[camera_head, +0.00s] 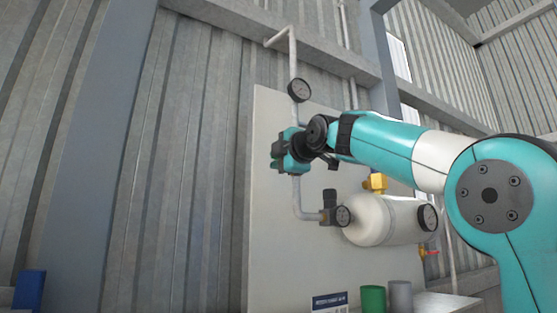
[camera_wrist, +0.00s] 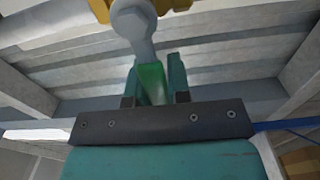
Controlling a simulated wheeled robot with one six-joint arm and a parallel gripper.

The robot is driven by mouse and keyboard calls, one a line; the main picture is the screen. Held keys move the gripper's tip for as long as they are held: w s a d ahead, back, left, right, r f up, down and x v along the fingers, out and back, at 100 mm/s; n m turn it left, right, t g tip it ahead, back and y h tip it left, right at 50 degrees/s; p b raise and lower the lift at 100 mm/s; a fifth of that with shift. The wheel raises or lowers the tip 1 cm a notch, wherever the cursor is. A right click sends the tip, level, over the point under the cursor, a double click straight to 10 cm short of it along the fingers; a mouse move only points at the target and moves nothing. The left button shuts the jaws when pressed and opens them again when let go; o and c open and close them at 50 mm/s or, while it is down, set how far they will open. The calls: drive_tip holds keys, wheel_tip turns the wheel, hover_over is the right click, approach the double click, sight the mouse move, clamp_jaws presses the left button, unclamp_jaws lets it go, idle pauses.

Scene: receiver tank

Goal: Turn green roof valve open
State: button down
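The green valve handle (camera_wrist: 152,82) shows in the wrist view as a green grip on a grey lever and round hub (camera_wrist: 134,20). A yellow valve body (camera_wrist: 100,8) is cut off at the top of that view. My gripper (camera_wrist: 155,80) has its teal fingers on both sides of the green grip, with almost no gap, so it looks shut on it. In the head view my gripper (camera_head: 278,156) is in front of the vertical pipe, below a round gauge (camera_head: 299,90). It hides the valve there.
A cream tank (camera_head: 385,220) with gauges and a yellow fitting (camera_head: 375,182) is below my arm. A pale panel (camera_head: 270,240) backs the pipework. Green (camera_head: 373,299) and grey (camera_head: 400,296) cylinders stand at the bottom. Corrugated wall (camera_head: 180,150) lies open at left.

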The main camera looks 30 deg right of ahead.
drive_tip(key=shift+d+r+m+p, duration=0.2)
drive_tip(key=shift+r+m+p, duration=0.5)
drive_tip(key=shift+m, duration=0.8)
drive_tip(key=shift+d+r+m+p, duration=0.2)
drive_tip(key=shift+r+m+p, duration=0.2)
drive_tip(key=shift+r+m, duration=0.8)
drive_tip(key=shift+f+m, duration=0.3)
drive_tip(key=shift+f, duration=0.05)
drive_tip(key=c, duration=1.1)
unclamp_jaws()
drive_tip(key=shift+o, duration=0.2)
drive_tip(key=s+b, duration=0.5)
drive_tip(key=s, duration=1.2)
drive_tip(key=shift+s, duration=0.25)
